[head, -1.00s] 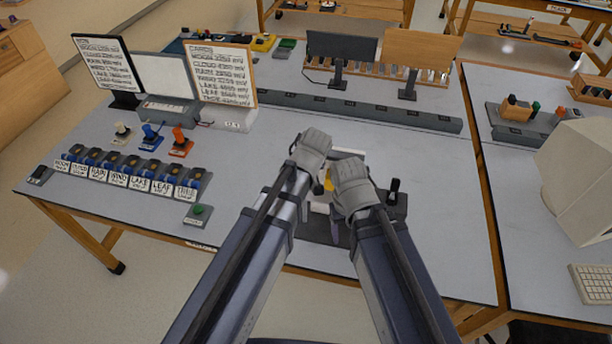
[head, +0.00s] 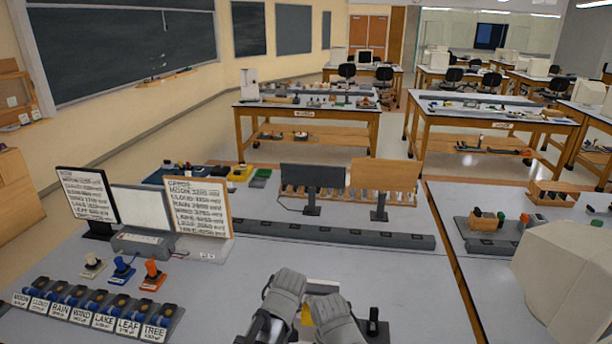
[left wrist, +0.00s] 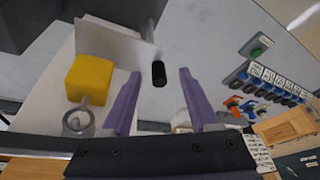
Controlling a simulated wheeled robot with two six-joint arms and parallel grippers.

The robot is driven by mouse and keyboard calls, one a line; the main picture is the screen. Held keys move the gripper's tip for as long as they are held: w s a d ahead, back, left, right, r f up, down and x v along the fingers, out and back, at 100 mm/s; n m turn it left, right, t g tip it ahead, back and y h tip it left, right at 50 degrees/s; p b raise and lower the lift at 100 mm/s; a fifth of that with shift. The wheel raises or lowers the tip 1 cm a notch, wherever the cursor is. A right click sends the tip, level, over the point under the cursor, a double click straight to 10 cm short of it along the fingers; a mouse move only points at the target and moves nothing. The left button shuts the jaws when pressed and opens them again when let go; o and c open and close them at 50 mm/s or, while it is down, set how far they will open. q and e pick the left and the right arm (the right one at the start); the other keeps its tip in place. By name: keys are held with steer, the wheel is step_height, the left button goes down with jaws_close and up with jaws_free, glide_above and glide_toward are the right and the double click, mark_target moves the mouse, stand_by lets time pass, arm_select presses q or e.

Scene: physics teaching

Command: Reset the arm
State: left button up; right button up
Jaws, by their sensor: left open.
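My left gripper (head: 285,290) is at the front middle of the bench in the head view, its fingers hidden behind its grey housing. In the left wrist view, its two purple fingers (left wrist: 160,75) are spread apart with nothing held between them. A short black cylinder (left wrist: 158,74) shows in line with the gap. My right gripper (head: 336,318) is close beside the left one, and its fingers are hidden. A yellow block (head: 306,313) is partly visible between the two; it also shows in the left wrist view (left wrist: 90,78), beside a grey ring-shaped part (left wrist: 77,122).
A dark box with a black knob (head: 374,318) stands right of my right gripper. A row of labelled blue-and-black switches (head: 103,312), coloured levers (head: 123,270) and text boards (head: 200,207) are at left. Small screens (head: 312,180) stand behind.

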step_height(320, 180, down, 17)
steer(key=b, duration=1.5)
arm_select(q)
steer(key=s+d+f+m+g, duration=0.1)
steer(key=s+f+m, duration=0.3)
steer(key=s+f, duration=0.3)
steer(key=s+d+f+m+g, duration=0.1)
steer(key=s+f+m+g, duration=0.1)
steer(key=s+f+m, duration=0.2)
step_height(320, 180, down, 7)
steer(key=s, duration=0.3)
steer(key=shift+g+h, duration=0.3)
steer(key=shift+h, duration=0.1)
steer(key=shift+d+f, duration=0.1)
